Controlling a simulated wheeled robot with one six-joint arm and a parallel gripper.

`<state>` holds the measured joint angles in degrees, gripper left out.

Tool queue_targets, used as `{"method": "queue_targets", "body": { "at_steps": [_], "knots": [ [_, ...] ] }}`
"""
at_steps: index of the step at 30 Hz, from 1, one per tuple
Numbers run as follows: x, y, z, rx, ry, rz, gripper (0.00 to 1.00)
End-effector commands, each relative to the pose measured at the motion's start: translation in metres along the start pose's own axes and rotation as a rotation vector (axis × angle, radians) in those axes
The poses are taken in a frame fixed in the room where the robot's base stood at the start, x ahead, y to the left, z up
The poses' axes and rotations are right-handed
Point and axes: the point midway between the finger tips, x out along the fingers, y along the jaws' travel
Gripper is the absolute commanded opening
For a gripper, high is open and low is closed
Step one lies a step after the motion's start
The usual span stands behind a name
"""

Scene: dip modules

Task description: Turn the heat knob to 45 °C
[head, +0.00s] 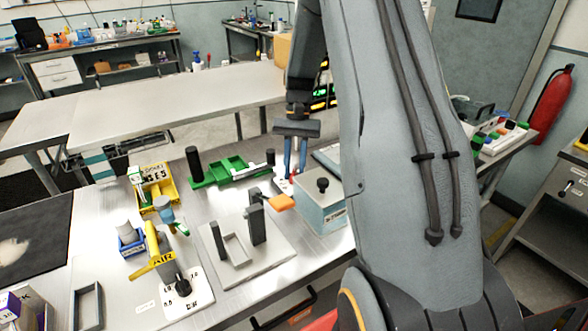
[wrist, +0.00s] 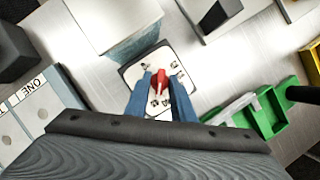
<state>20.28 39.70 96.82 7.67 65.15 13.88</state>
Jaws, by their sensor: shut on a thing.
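The heat knob (wrist: 163,84) is red with a pale pointer line. It sits on a white dial plate (wrist: 133,77) with dark markings around it, too small to read. My gripper (wrist: 162,76) has its two blue fingers on either side of the knob, shut on it. In the head view my gripper (head: 294,172) reaches down to the plate behind the blue-grey box, and the knob is mostly hidden by the fingers. I cannot tell which marking the pointer meets.
A blue-grey box (head: 322,207) with a black knob stands close in front. A green rack (head: 228,171) and a yellow bin (head: 154,186) are to the left. A grey fixture plate (head: 270,262) and a white plate with a black knob and yellow AIR handle (head: 158,262) lie nearer.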

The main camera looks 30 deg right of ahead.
Motion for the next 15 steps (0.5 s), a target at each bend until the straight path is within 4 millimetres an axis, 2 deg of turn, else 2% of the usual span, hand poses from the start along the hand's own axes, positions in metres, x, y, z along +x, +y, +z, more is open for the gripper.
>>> {"method": "queue_targets", "body": {
  "at_steps": [15],
  "knots": [
    [-0.0002,0.0005,0.0,0.085,0.001,-0.036,0.0]
  ]
}}
